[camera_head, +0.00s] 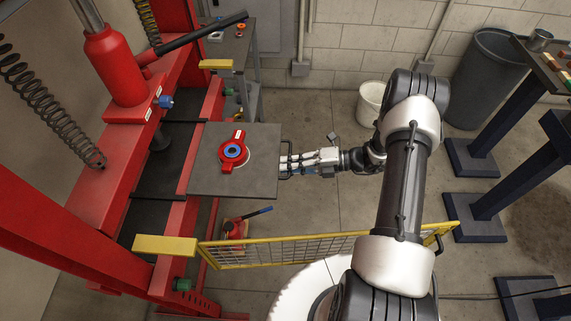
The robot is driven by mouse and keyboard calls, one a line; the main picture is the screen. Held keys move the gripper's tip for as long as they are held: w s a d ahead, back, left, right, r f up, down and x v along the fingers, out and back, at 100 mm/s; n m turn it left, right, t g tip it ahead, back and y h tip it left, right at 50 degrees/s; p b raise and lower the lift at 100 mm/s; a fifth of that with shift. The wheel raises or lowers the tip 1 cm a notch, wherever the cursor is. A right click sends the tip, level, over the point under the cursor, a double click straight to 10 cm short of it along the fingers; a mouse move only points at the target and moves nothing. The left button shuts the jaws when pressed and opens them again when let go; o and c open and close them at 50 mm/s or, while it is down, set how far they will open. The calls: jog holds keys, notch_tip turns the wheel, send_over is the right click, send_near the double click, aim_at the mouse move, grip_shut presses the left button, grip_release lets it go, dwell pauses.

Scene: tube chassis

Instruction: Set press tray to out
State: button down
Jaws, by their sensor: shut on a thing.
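The press tray (207,181) is a flat grey plate sticking out to the right from the red press (120,140). A red and blue round part (233,152) lies on a pale disc on the tray. A dark handle (286,174) shows at the tray's right edge. My gripper (290,164) reaches in from the right and its fingers are shut on this handle. The fingers hide part of the handle.
A yellow mesh guard (300,250) stands in front of the tray. A white bucket (371,103) and a grey bin (487,78) stand at the back. Dark-legged benches (515,165) are at right. A red jack (237,230) sits low below the tray.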

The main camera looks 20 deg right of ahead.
jog(key=shift+d, duration=0.15)
jog(key=c, duration=1.9)
grip_release()
jog(key=shift+s+d, duration=0.15)
jog(key=shift+d, duration=0.05)
jog(key=shift+o, duration=0.9)
jog(key=shift+a, duration=0.15)
jog(key=v, duration=1.2)
